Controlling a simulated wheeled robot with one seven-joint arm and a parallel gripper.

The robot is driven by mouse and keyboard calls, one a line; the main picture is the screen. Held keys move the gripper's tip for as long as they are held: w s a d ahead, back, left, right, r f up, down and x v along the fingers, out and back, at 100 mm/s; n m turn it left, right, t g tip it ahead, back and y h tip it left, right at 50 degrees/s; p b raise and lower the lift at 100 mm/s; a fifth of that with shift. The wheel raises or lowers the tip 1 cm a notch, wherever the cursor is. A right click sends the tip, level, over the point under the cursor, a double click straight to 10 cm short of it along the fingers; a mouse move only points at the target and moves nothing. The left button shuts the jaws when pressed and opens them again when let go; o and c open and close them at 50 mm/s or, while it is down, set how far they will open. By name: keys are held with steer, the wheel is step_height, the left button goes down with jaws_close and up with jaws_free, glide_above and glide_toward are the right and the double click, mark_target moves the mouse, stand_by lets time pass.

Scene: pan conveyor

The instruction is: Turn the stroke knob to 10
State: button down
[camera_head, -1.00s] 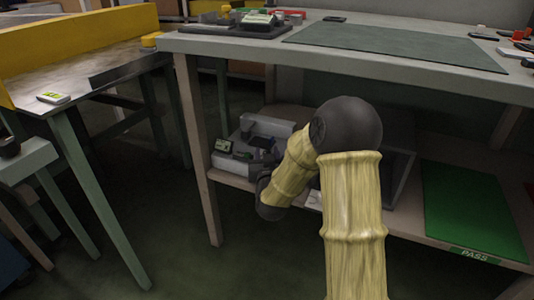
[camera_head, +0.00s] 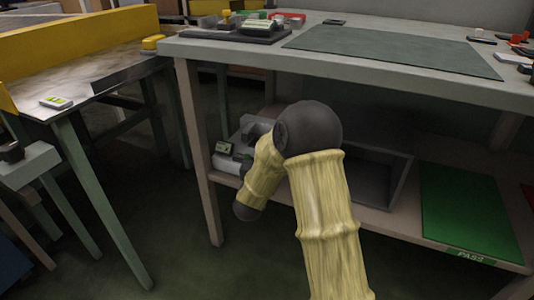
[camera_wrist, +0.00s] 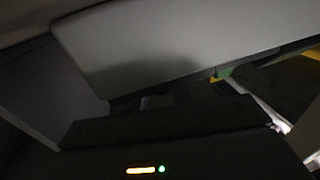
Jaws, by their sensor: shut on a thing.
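A grey machine (camera_head: 258,127) stands on the lower shelf at the left, largely hidden behind my arm. A small display (camera_head: 222,148) shows at its left side. In the wrist view, a large grey housing (camera_wrist: 165,50) fills the top, tilted. Below it is my dark gripper (camera_wrist: 172,97), with an orange and a green light on its body. It is shut on a small dark part close under the housing, which seems to be the stroke knob. The knob's marks and its setting cannot be read. In the head view my arm hides the gripper.
A grey tray (camera_head: 398,185) and a green mat marked PASS (camera_head: 470,210) lie on the lower shelf to the right. The table top (camera_head: 300,57) overhangs the shelf. A table leg (camera_head: 197,150) stands just left of the machine.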

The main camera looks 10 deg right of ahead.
steer(key=m+g+h+p, duration=0.3)
steer(key=h, duration=0.1)
steer(key=shift+r+p, duration=0.15)
steer(key=shift+p, duration=0.2)
steer(key=shift+m+g+h+p, duration=0.4)
steer(key=shift+m+h, duration=0.3)
steer(key=shift+f, duration=0.2)
steer(key=c, duration=1.3)
jaws_free()
steer(key=shift+o, duration=0.2)
steer(key=shift+s+a, duration=0.1)
steer(key=p+v, duration=0.7)
steer(key=v, duration=1)
steer(key=shift+a+r, duration=0.1)
steer(key=shift+a, duration=0.05)
